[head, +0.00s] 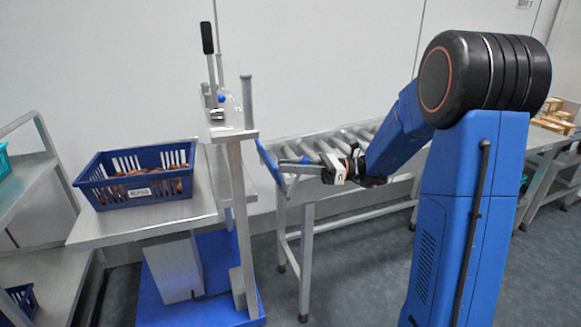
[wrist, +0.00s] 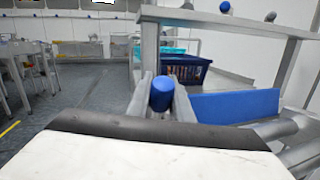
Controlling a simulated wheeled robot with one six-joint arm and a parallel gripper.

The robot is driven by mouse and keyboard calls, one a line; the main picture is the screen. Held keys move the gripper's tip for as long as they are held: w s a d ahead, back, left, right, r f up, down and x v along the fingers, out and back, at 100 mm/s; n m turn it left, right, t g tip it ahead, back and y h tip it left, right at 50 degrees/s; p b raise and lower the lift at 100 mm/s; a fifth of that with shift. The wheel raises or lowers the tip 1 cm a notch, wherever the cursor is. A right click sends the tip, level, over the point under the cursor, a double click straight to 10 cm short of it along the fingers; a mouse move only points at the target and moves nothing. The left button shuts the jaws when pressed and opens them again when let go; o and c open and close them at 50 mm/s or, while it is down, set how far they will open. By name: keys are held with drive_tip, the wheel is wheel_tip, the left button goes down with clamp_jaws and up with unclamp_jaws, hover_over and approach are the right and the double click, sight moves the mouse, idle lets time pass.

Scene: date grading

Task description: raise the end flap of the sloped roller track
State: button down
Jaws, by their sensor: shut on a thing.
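The sloped roller track (head: 335,143) stands mid-picture in the head view, with grey rollers on a grey frame. Its end flap (head: 267,160) is a blue plate across the left end. It also shows as a blue panel in the wrist view (wrist: 236,107). My gripper (head: 292,161) reaches left over the track to the flap. In the wrist view my gripper (wrist: 162,100) has its two grey fingers closed around a blue round grip (wrist: 162,92) beside the panel. The join between grip and flap is hidden. I cannot tell the flap's exact angle.
A blue crate (head: 103,199) of brown dates sits on the grey table (head: 90,233) left of the track. A grey post stand with a black-handled lever (head: 207,38) rises between them. A shelf rack (head: 50,165) stands far left.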

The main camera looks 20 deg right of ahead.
drive_tip(key=c, duration=1.6)
unclamp_jaws()
drive_tip(key=shift+d, duration=0.1)
drive_tip(key=s+d, duration=0.1)
drive_tip(key=d, duration=0.4)
drive_tip(key=d+f, duration=0.1)
drive_tip(key=d, duration=0.5)
drive_tip(key=s+d+f, duration=0.1)
drive_tip(key=d, duration=0.5)
drive_tip(key=shift+s, duration=0.3)
drive_tip(key=shift+c, duration=0.2)
